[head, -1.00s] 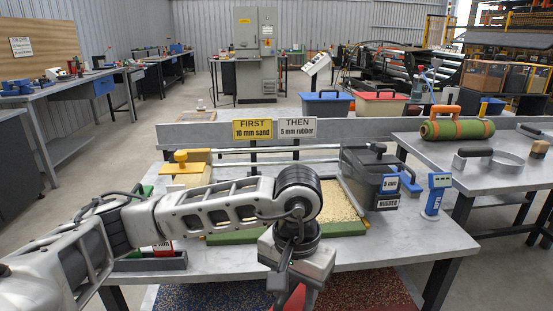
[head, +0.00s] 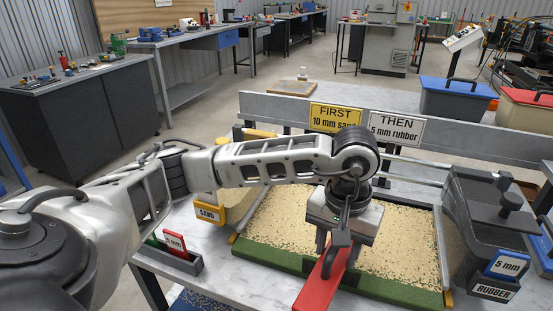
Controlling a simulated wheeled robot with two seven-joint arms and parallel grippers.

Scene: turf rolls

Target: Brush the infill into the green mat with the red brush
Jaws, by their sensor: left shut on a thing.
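The green mat (head: 384,289) lies on the table in front of me, and its top is covered with pale sandy infill (head: 400,235) with dark specks. Its green front edge shows. My left gripper (head: 335,245) is shut on the red brush (head: 322,283) over the mat's front part. The brush slants toward the lower left, across the front edge. I cannot tell whether its bristles touch the infill, and its upper end is hidden by the gripper. My right gripper is not in view.
A yellow sand box (head: 209,215) stands left of the mat and a dark rubber box (head: 490,235) right of it. A small holder (head: 168,258) with red and green gauges is at the front left. Signs (head: 335,118) stand along the back rail.

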